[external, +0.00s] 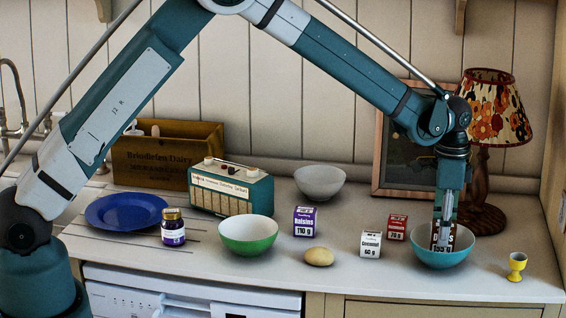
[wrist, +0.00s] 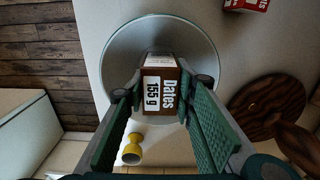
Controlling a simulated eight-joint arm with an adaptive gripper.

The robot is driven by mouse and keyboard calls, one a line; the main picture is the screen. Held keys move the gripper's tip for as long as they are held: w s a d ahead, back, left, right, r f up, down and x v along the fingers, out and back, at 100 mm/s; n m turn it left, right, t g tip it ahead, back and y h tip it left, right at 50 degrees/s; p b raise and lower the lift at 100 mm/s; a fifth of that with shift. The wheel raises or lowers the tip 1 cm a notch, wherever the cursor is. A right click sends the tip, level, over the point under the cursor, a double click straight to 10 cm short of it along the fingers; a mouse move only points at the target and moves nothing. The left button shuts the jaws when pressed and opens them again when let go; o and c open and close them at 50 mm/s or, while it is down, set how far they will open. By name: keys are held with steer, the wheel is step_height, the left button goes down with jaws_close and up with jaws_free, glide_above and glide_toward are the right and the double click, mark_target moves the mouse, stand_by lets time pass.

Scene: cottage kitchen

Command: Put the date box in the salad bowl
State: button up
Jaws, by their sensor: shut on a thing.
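The date box (external: 462,240) is brown with a white label, and reads "dates 155 g" in the wrist view (wrist: 168,88). My gripper (external: 444,240) points down at the teal-blue bowl (external: 440,261) on the right of the counter and is shut on the box. The box's lower part is at the bowl's opening, inside the rim as seen. I cannot tell whether it touches the bowl's floor. In the wrist view the bowl (wrist: 120,65) lies behind the box. A green bowl (external: 248,246) and a pale grey bowl (external: 320,190) stand apart; which is the salad bowl is not marked.
A coconut box (external: 371,244) and a red box (external: 396,227) stand left of the teal bowl. A yellow egg cup (external: 516,267) is at its right, a lamp (external: 487,215) behind. A raisins box (external: 304,221), potato-like item (external: 319,257), radio (external: 230,190), jar (external: 173,228) and blue plate (external: 126,212) stand further left.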

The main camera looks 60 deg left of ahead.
steer(key=shift+f, duration=0.4)
steer(key=shift+f+b, duration=0.5)
steer(key=shift+f, duration=0.1)
steer(key=o, duration=0.9)
steer(key=shift+o, duration=0.2)
steer(key=shift+r, duration=0.15)
steer(key=shift+r+p, duration=0.6)
steer(key=shift+p, duration=0.05)
step_height(320, 180, up, 12)
steer(key=shift+f+b, duration=0.15)
steer(key=shift+b, duration=0.3)
